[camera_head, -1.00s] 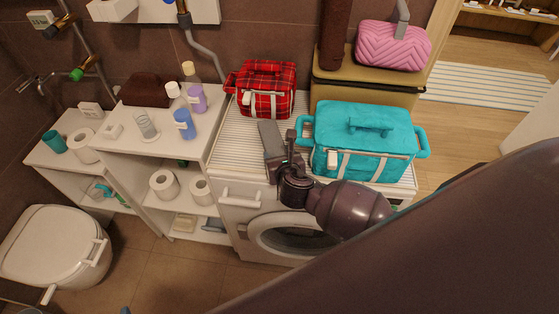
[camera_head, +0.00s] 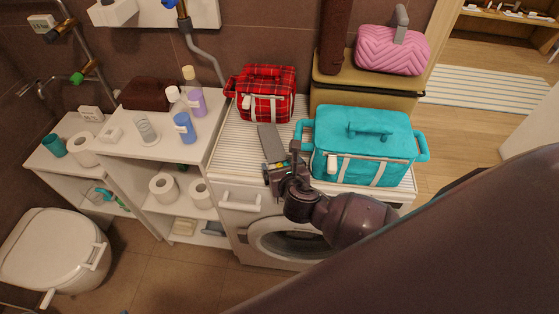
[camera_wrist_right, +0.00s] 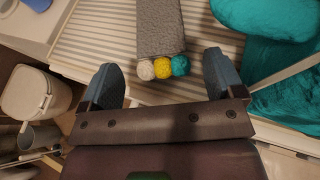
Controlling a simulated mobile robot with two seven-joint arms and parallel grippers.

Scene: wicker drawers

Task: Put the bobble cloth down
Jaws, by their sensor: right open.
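The bobble cloth (camera_head: 270,143) is a grey textured strip. It lies on the ribbed white top (camera_head: 236,138) above the washing machine, between the red plaid bag and the turquoise bag. In the right wrist view the cloth (camera_wrist_right: 160,27) shows white, yellow and teal bobbles along its near end. In the head view my right gripper (camera_head: 280,170) is at the cloth's near end. My left gripper is not in view.
The turquoise bag (camera_head: 362,145) stands close to the right of my right gripper. The red plaid bag (camera_head: 265,98) is behind the cloth. A pink bag (camera_head: 392,50) sits on a tan case (camera_head: 365,88). Bottles (camera_head: 183,126) stand on the white shelf to the left.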

